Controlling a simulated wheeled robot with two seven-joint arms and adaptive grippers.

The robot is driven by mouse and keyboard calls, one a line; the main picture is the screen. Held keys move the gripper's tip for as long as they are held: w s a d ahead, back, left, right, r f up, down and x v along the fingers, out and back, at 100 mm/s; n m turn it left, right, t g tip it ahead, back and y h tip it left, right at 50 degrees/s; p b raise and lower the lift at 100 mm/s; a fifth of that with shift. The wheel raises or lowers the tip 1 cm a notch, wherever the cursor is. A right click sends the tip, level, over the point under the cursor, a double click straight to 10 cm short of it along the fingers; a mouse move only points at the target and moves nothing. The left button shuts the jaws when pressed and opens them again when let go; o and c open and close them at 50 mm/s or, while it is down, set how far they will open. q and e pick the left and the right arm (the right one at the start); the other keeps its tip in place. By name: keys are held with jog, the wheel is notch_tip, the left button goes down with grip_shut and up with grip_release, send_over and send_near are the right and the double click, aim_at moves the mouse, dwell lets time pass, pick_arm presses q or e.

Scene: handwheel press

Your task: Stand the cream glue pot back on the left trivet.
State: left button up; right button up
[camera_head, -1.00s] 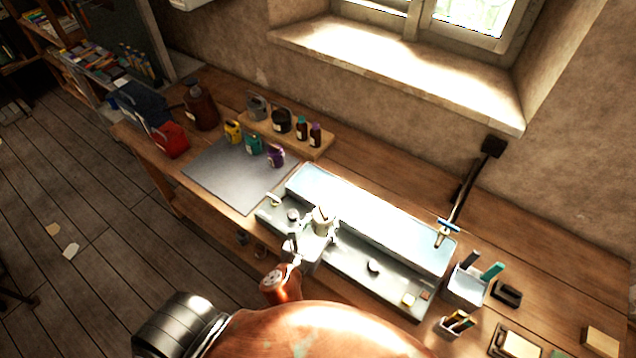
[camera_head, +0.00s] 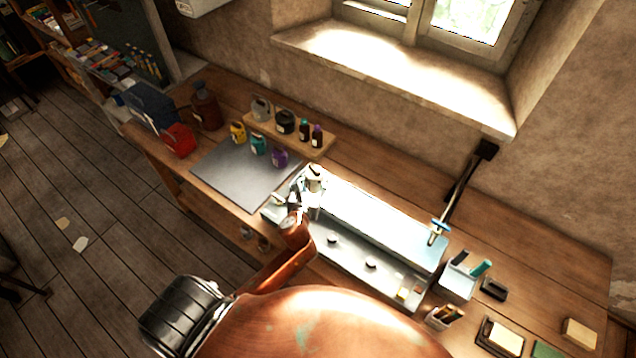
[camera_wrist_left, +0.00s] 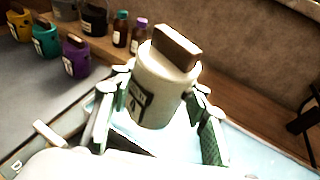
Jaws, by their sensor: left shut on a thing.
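The cream glue pot (camera_head: 314,179) is in my left gripper (camera_head: 306,201), held near the left end of the pale trough (camera_head: 375,227). In the left wrist view the pot (camera_wrist_left: 160,90) has a dark label and a brown block-like grip on its lid. The green-padded fingers (camera_wrist_left: 158,112) are shut on its two sides. The pot looks roughly upright and above the bench. The ledge's left part is mostly hidden by my gripper, so I cannot make out the left trivet. My right gripper is out of view.
The mat is mostly clear.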

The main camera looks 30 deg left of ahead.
pick_arm(q)
jog(key=w+f, duration=0.1)
jog(key=f, duration=0.1)
jog(key=w+a+f+b, duration=0.1)
jog(key=w+f, duration=0.1)
jog(key=shift+w+f, duration=0.25)
jog(key=shift+w, duration=0.05)
jog(key=shift+w+a+f, duration=0.15)
jog(key=shift+w+f, duration=0.25)
jog(key=shift+w+f+b, duration=0.15)
jog(key=shift+f+b, duration=0.05)
jog(key=shift+f, duration=0.7)
jog(key=shift+w+f+b, duration=0.1)
jog(key=shift+f+b, duration=0.1)
jog(key=shift+f, duration=0.7)
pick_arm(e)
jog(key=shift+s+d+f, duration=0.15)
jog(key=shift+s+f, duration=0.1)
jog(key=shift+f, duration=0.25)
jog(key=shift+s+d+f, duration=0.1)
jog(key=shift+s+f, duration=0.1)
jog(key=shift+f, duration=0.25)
pick_arm(q)
jog(key=shift+a+f, duration=0.1)
jog(key=shift+f, duration=0.15)
jog(key=o, duration=1.5)
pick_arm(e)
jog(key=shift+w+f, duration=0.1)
